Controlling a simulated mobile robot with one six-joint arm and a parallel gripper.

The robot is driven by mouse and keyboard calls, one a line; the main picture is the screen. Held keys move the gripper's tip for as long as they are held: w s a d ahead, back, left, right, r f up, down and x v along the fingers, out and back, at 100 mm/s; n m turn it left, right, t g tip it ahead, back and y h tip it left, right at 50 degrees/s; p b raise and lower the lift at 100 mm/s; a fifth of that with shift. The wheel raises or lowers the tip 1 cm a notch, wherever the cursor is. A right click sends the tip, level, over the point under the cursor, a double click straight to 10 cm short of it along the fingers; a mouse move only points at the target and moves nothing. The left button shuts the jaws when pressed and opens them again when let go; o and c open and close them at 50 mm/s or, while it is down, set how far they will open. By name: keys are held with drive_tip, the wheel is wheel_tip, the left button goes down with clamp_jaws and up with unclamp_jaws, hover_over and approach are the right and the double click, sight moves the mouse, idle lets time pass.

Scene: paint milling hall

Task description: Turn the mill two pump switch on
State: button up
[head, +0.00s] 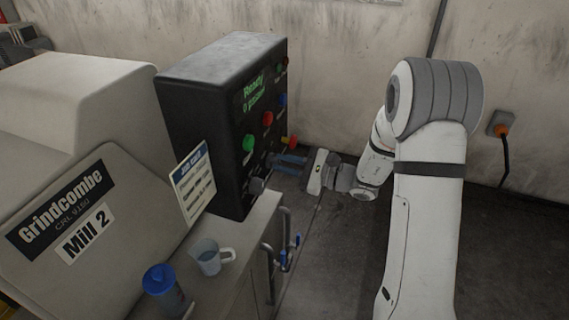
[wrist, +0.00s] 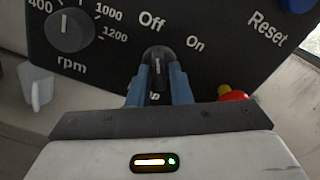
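The black pump switch (wrist: 158,56) is a rotary knob on the dark control panel of Mill 2. Its pale pointer line points up toward the "Off" label, with "On" to the right. My gripper (wrist: 159,80) has its two blue fingers on either side of the knob, close against it, and looks shut on it. In the head view my gripper (head: 289,163) reaches the panel's lower right part from the right, and the switch is hard to make out there.
The control box (head: 200,120) has a green button (head: 248,143), a red button (head: 267,119) and a "Ready" display. An rpm dial (wrist: 70,30) is left of the switch; a red and yellow button (wrist: 232,94) is right. A jug (head: 208,257) and blue-lidded bottle (head: 163,285) stand nearby.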

clamp_jaws()
drive_tip(key=shift+r, duration=0.1)
drive_tip(key=m+p, duration=0.5)
drive_tip(key=m, duration=0.6)
drive_tip(key=shift+m+p, duration=0.4)
idle(0.4)
